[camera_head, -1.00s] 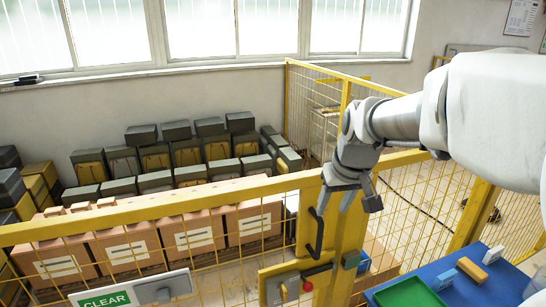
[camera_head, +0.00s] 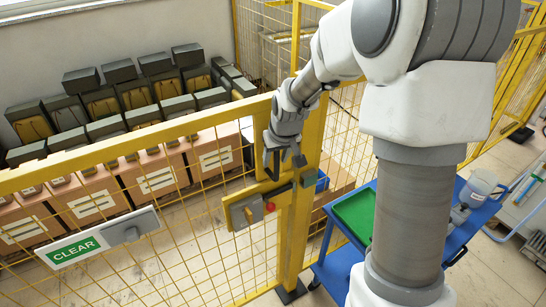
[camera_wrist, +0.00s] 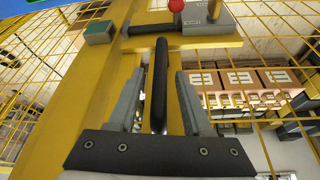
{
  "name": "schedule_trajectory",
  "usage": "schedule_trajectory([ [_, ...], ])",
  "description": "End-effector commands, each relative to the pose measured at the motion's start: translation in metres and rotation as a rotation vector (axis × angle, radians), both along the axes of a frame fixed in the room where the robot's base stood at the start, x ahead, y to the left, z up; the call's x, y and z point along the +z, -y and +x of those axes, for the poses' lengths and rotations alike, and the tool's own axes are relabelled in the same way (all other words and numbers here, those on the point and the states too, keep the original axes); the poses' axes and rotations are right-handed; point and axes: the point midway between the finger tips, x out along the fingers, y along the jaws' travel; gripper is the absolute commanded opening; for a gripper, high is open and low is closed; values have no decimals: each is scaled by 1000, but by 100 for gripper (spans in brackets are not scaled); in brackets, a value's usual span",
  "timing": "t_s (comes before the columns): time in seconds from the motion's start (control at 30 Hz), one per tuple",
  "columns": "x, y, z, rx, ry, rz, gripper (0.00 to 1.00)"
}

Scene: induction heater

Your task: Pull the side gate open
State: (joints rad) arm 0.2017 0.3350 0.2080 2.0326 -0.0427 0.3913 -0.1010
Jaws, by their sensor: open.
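The side gate (camera_head: 204,123) is a yellow frame with wire mesh. It stands in line with the fence post, looking shut. Its black upright handle (camera_wrist: 160,82) is at the post-side edge. My gripper (camera_wrist: 160,108) is open, with one grey finger on each side of the handle and visible gaps between. In the head view my gripper (camera_head: 285,155) is at the handle, which it partly hides. Below the handle are a grey latch box (camera_head: 242,212) with a red knob (camera_wrist: 176,5) and a dark bolt (camera_wrist: 165,29). The bolt points towards a green-grey block (camera_wrist: 100,32) on the post.
A blue cart (camera_head: 335,268) with a green tray (camera_head: 352,215) stands right of the post, partly behind my arm. A CLEAR sign (camera_head: 75,249) hangs on the mesh. Cardboard boxes (camera_head: 150,176) and dark-topped crates stand behind the gate. The floor there is partly bare.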

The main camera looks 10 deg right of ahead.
Motion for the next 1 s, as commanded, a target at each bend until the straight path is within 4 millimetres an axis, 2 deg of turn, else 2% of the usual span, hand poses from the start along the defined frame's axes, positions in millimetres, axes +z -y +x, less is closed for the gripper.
schedule_trajectory([
  [0.2, -16, 0, 6, -1, -1, 0, 50],
  [0.53, -17, 0, 8, -1, 1, 0, 50],
  [0.8, -17, 0, 7, -1, 1, 0, 1],
  [1.0, -17, 0, 7, -1, 0, -1, 0],
])
